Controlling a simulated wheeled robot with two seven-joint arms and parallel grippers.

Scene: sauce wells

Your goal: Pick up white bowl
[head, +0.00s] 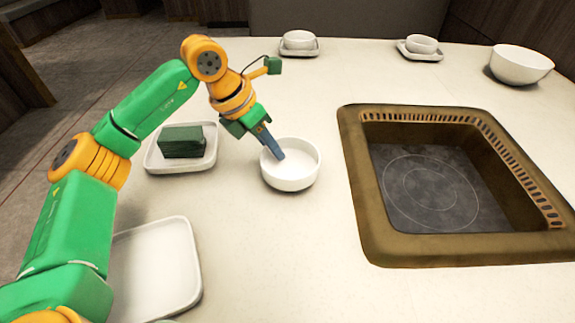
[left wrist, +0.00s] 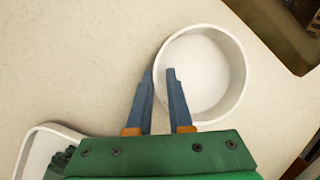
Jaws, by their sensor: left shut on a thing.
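A white bowl (head: 292,182) is upright in the middle of the pale counter, left of the sunken cooker; it also shows in the left wrist view (left wrist: 212,72). My left gripper (head: 277,154) reaches down to the bowl's left side and is shut on its rim. In the left wrist view, the two blue fingers (left wrist: 161,76) straddle the left wall, one outside and one inside. I cannot tell whether the bowl touches the counter. My right gripper is out of view.
A brown-framed sunken cooker (head: 372,222) lies to the right. A white tray (head: 154,163) with a dark green block (head: 183,141) and an empty white tray (head: 160,265) are to the left. Small bowls on saucers (head: 298,42) (head: 421,45) and a larger bowl (head: 520,66) stand at the back.

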